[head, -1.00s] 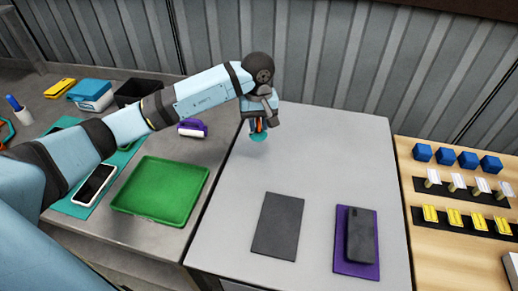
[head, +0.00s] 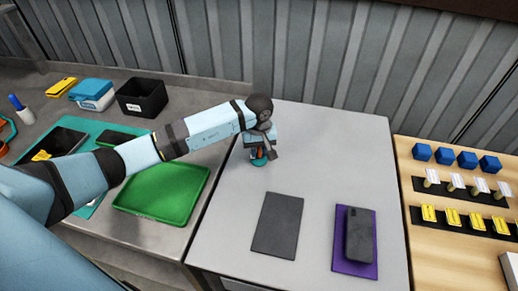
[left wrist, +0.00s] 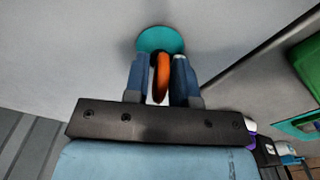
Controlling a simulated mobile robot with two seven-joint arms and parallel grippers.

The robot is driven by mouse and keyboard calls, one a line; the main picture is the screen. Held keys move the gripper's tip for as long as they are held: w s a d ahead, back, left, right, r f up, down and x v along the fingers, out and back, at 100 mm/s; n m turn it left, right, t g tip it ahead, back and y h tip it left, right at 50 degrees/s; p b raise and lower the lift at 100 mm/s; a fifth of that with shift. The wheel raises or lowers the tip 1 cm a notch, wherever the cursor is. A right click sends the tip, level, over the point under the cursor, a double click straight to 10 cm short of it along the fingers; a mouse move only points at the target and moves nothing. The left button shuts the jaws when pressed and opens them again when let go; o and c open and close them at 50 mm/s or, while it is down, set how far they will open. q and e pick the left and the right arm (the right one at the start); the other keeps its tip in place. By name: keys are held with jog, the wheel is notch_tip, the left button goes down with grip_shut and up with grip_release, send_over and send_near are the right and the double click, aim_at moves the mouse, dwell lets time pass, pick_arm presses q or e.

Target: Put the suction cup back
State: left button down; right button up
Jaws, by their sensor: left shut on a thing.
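The suction cup has a teal disc and an orange handle. In the head view the suction cup (head: 259,162) is at the back left part of the light grey table. My left gripper (head: 259,152) is above it, pointing down. In the left wrist view the two fingers of my left gripper (left wrist: 162,85) are shut on the orange handle, and the suction cup's teal disc (left wrist: 160,39) shows beyond the fingertips. The disc is at or very near the table surface; I cannot tell whether it touches. My right gripper is not in view.
A dark grey pad (head: 277,225) and a purple mat (head: 340,262) bearing a dark phone (head: 360,236) lie on the grey table (head: 330,150). A green tray (head: 160,190) and a black bin (head: 142,97) are at left. Blue cubes (head: 468,160) stand at right. The table's middle is clear.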

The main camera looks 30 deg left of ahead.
pick_arm(q)
jog(key=shift+f, duration=0.15)
jog(key=c, duration=0.9)
grip_release()
jog(key=shift+c, duration=0.2)
jog(key=shift+r, duration=0.2)
notch_tip(320, 180, up, 11)
jog(key=shift+r+b, duration=0.1)
jog(key=shift+b, duration=0.7)
jog(key=shift+r, duration=0.35)
